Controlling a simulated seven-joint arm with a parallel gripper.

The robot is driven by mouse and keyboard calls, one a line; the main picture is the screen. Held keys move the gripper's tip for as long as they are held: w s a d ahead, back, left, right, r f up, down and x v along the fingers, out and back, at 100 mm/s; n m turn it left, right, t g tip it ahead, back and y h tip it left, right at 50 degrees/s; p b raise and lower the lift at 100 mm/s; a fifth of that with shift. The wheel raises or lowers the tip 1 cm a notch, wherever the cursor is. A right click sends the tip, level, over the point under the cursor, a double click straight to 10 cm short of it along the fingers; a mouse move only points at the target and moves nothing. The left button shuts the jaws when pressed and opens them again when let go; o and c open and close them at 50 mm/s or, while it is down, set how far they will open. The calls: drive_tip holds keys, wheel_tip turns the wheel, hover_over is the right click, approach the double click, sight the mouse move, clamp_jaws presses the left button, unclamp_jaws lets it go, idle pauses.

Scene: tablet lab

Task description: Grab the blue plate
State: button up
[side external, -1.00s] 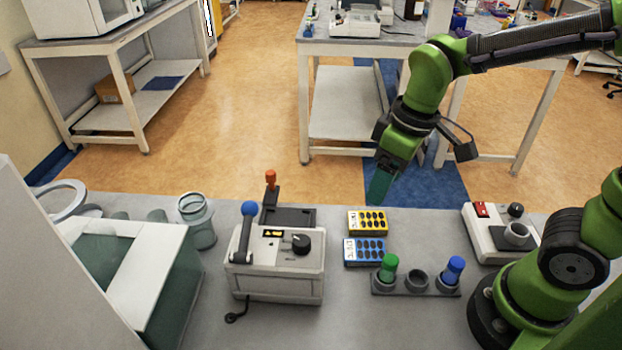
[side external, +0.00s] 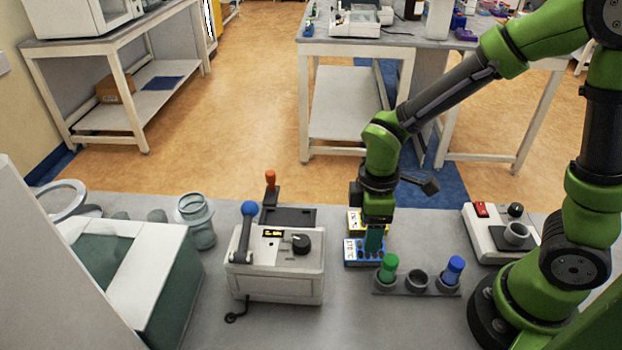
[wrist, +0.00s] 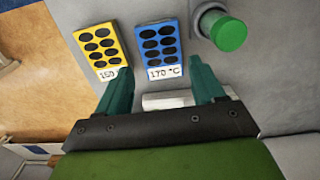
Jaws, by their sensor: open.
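The blue plate (side external: 356,253) is a small block with dark oval wells and a white label, lying on the bench. In the wrist view the blue plate (wrist: 160,47) is upper centre, and its label reads 170 °C. The yellow plate (side external: 354,222) lies just behind it; in the wrist view the yellow plate (wrist: 101,46) is to its left. My gripper (side external: 374,250) points down over the blue plate and hides part of both plates. In the wrist view my gripper (wrist: 162,80) is open and empty, its fingertips near the blue plate's label end.
A rack (side external: 416,284) with a green-capped vial (side external: 388,266) and a blue-capped vial (side external: 454,268) stands close in front and right of the blue plate. A white device (side external: 276,270) with a blue-knobbed lever stands left. Another white device (side external: 490,238) stands right.

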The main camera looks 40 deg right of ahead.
wheel_tip(320, 180, down, 6)
drive_tip(key=shift+a+r, duration=0.1)
drive_tip(key=shift+a, duration=0.05)
idle(0.3)
drive_tip(key=c, duration=0.7)
